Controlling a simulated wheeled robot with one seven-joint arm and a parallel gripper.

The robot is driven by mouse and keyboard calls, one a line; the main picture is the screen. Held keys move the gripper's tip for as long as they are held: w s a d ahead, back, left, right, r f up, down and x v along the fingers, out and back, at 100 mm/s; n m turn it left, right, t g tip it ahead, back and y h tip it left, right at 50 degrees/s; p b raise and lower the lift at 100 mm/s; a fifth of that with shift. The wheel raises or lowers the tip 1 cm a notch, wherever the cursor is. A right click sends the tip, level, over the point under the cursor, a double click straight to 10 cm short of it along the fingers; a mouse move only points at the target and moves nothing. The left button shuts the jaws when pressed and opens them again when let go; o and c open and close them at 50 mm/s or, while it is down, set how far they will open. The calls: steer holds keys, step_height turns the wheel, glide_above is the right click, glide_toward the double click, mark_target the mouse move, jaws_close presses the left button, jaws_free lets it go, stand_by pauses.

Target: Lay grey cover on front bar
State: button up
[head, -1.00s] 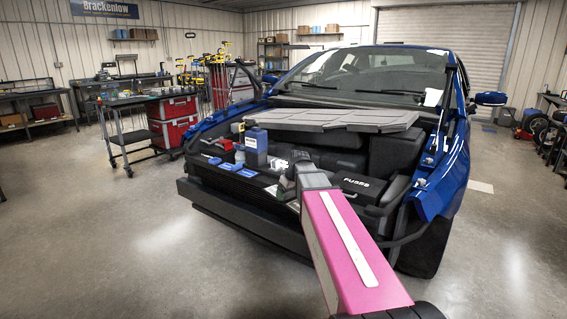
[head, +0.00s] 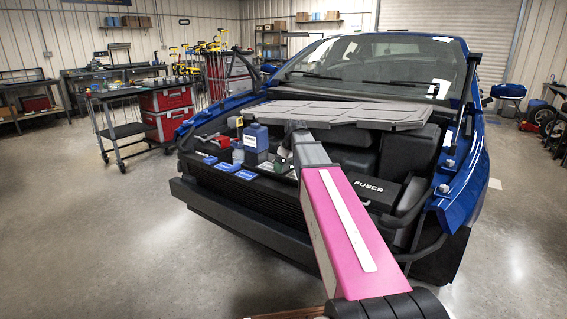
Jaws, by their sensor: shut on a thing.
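The grey cover (head: 355,113) is a wide, flat panel with ribbed sections. It spans the rear of the open engine bay, below the windscreen, roughly level. My gripper (head: 297,128) is at the cover's front edge, left of its middle, and is shut on it. The fingers are small and partly hidden by my wrist. I cannot tell whether the cover rests on anything beneath it. A dark front bar (head: 245,185) runs across the front of the bay, nearer to me than the cover. My arm hides part of its right side.
A blue bottle (head: 255,140), a red part (head: 217,141) and blue labelled pieces (head: 225,167) are at the bay's front left. A black fuse box (head: 372,188) is right of my arm. A tool cart (head: 128,130) stands left; the floor before the car is clear.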

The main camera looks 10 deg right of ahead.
steer(key=shift+f, duration=3.75)
steer(key=shift+f, duration=0.35)
steer(key=o, duration=1.1)
steer(key=shift+w, duration=0.1)
steer(key=shift+r, duration=0.15)
steer(key=shift+r, duration=3.35)
